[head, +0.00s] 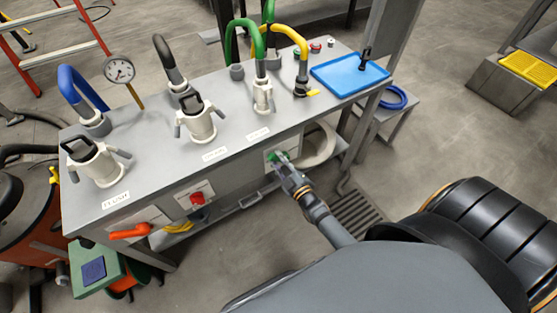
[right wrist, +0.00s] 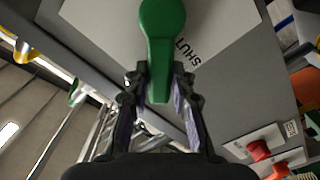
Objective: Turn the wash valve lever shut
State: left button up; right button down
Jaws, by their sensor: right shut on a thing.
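The green lever (head: 277,156) is on a pale plate on the front of the grey bench, right of its middle. In the right wrist view the lever (right wrist: 160,50) hangs from a round hub, and the word SHUT is printed on the plate to its right. My right gripper (head: 284,166) reaches the lever from the front. In the right wrist view the fingers of my right gripper (right wrist: 156,88) stand on both sides of the lever's free end, shut on it. My left gripper is not in view.
A red knob (head: 197,198) and an orange lever (head: 130,231) are on the bench front to the left. Hose fittings, a gauge (head: 119,69) and a blue tray (head: 350,73) are on the bench top. Bare floor lies in front.

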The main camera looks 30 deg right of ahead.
jog(key=shift+f, duration=0.1)
jog(key=c, duration=1.1)
grip_release()
jog(key=shift+s, duration=0.4)
jog(key=s, duration=0.7)
jog(key=s+d, duration=0.1)
jog(key=s, duration=0.3)
jog(key=shift+s, duration=0.15)
